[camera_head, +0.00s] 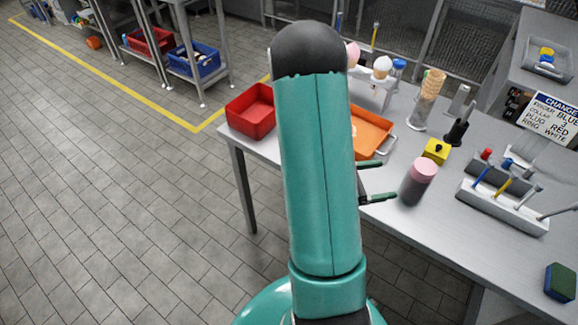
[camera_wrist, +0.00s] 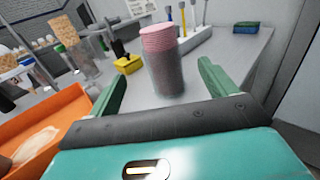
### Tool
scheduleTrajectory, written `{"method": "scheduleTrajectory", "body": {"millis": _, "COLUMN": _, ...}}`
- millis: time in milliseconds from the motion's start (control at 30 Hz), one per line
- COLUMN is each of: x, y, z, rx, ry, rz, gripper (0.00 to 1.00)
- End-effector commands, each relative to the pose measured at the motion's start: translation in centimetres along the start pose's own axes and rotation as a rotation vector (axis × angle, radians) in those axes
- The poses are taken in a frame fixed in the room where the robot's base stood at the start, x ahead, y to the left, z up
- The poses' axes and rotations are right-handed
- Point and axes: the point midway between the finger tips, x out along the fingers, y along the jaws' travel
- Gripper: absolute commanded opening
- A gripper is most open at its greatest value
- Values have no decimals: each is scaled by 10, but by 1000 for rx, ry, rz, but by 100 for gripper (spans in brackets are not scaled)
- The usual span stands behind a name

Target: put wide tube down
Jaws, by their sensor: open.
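The wide tube (camera_head: 415,187) is a dark grey, see-through cylinder with a pink top. It stands upright on the grey metal table near its front edge. It also shows in the wrist view (camera_wrist: 166,78), upright between and just beyond my fingertips. My gripper (camera_head: 378,181) is open, with its green fingers pointing at the tube and apart from it. In the wrist view my gripper's fingers (camera_wrist: 160,82) are spread wide with nothing held between them. My arm hides part of the table in the head view.
An orange tray (camera_head: 370,135) and a red bin (camera_head: 250,112) are left of the tube. A yellow block (camera_head: 437,151) stands behind it. A tool rack (camera_head: 503,207) is to the right, and a green-blue sponge (camera_head: 560,282) lies farther right. Bare table lies in front of the rack.

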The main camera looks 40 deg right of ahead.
Motion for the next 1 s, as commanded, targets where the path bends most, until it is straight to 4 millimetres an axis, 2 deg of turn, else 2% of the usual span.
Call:
{"method": "scheduleTrajectory", "body": {"millis": 167, "x": -6, "y": 0, "z": 9, "rx": 44, "ry": 21, "rz": -22, "gripper": 84}}
{"method": "scheduleTrajectory", "body": {"millis": 267, "x": -20, "y": -3, "z": 24, "rx": 131, "ry": 73, "rz": -69, "gripper": 84}}
{"method": "scheduleTrajectory", "body": {"millis": 367, "x": -41, "y": -8, "z": 42, "rx": 256, "ry": 166, "rz": -135, "gripper": 84}}
{"method": "scheduleTrajectory", "body": {"millis": 667, "x": -130, "y": -28, "z": 76, "rx": 622, "ry": 572, "rz": -310, "gripper": 84}}
{"method": "scheduleTrajectory", "body": {"millis": 867, "x": -202, "y": -40, "z": 98, "rx": 823, "ry": 922, "rz": -401, "gripper": 84}}
{"method": "scheduleTrajectory", "body": {"millis": 1000, "x": -257, "y": -51, "z": 122, "rx": 928, "ry": 1196, "rz": -459, "gripper": 84}}
